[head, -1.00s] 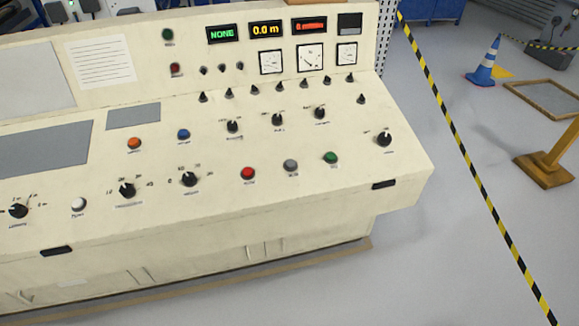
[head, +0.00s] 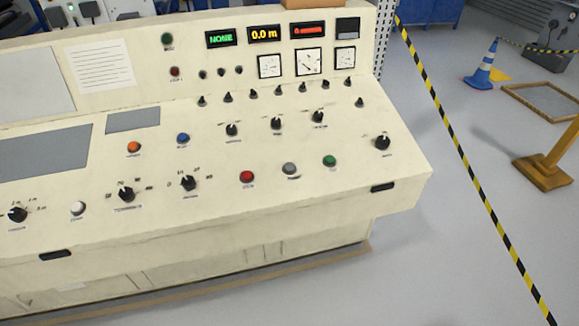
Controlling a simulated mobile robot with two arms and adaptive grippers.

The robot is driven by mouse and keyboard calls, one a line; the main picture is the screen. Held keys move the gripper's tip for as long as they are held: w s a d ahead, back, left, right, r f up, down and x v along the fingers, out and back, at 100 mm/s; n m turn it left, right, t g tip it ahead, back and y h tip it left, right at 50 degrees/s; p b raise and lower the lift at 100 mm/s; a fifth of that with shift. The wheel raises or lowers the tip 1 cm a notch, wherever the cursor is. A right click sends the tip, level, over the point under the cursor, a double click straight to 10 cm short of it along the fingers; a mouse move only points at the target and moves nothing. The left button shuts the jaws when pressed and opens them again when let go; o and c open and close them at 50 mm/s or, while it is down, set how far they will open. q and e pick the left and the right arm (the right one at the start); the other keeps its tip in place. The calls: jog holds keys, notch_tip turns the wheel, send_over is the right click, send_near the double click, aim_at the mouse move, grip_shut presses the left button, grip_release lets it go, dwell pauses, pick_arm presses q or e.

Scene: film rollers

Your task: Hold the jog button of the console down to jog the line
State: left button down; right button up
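The cream console (head: 330,215) fills the left and middle of the head view. On its sloping desk sit a red button (head: 247,176), a grey button (head: 291,169) and a green button (head: 330,160) in a row. An orange button (head: 134,147) and a blue button (head: 183,138) are further back, and a white button (head: 78,208) is at the left. The labels are too small to read, so I cannot tell which is the jog button. Neither of my grippers is in view.
Displays reading NONE (head: 221,38) and 0.0 m (head: 264,33) are on the upright panel. Black knobs (head: 382,142) stand among the buttons. Yellow-black floor tape (head: 465,165), a blue cone (head: 484,66) and a yellow post on a base (head: 543,172) are right. The floor beside the console is clear.

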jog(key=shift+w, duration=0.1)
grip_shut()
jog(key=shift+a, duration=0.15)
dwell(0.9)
